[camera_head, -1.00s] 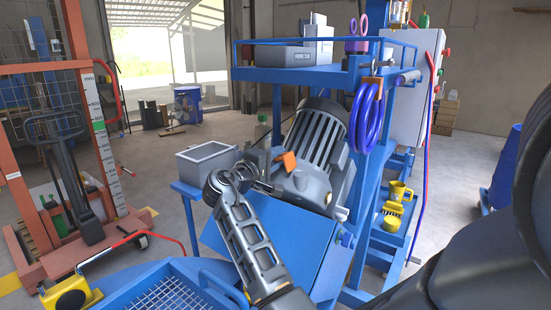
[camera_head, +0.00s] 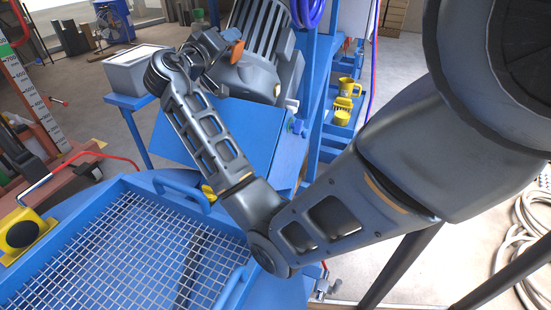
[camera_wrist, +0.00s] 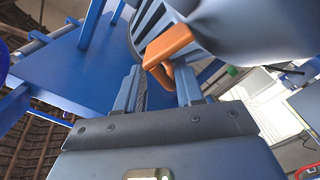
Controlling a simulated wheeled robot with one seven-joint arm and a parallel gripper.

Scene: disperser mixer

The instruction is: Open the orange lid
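The orange lid (camera_head: 237,52) is a small orange piece at the grey ribbed motor housing (camera_head: 258,60).
A blue sloped panel (camera_head: 235,135) lies below the motor. A blue frame with a metal grid (camera_head: 120,250) is at the lower left, and a grey bin (camera_head: 135,68) stands left of my arm. Yellow cups (camera_head: 347,88) sit on a blue shelf at the right.

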